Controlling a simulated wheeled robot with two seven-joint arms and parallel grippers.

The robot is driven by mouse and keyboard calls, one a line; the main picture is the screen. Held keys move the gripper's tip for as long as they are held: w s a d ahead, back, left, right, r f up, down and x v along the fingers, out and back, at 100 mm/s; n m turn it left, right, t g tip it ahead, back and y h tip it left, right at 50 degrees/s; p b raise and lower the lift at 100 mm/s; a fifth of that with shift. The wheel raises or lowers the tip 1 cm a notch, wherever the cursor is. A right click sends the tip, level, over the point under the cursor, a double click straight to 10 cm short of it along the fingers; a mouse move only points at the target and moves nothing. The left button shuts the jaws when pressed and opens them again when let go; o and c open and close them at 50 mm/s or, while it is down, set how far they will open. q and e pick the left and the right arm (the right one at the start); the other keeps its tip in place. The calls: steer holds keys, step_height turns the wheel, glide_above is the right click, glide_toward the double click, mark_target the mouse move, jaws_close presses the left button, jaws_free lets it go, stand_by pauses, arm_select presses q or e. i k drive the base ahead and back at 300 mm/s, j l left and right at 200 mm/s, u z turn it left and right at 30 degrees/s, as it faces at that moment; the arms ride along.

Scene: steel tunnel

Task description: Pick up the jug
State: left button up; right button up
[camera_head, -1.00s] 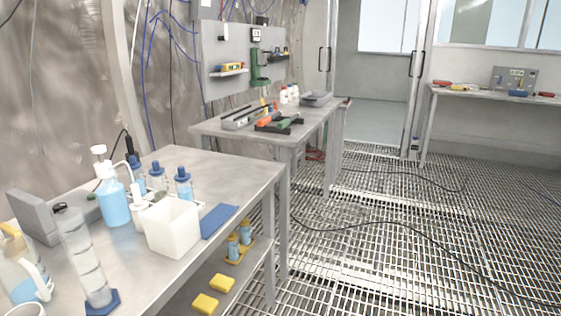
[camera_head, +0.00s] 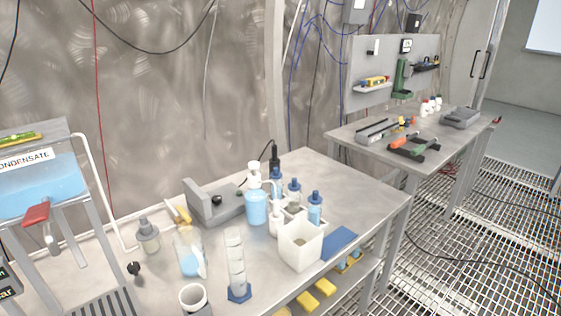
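Neither of my grippers shows in the head view.
Close to the jug are a clear cylinder on a blue base (camera_head: 236,262), a white cup (camera_head: 193,298), a small grey-capped jar (camera_head: 147,235) and a grey device (camera_head: 212,205). A wash bottle (camera_head: 256,200) and white box (camera_head: 300,243) stand to the right. A condensate tank (camera_head: 42,185) is at left.

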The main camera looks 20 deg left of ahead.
mark_target(188, 243)
steer(key=i+l+u, duration=0.1)
steer(key=u, duration=2.2)
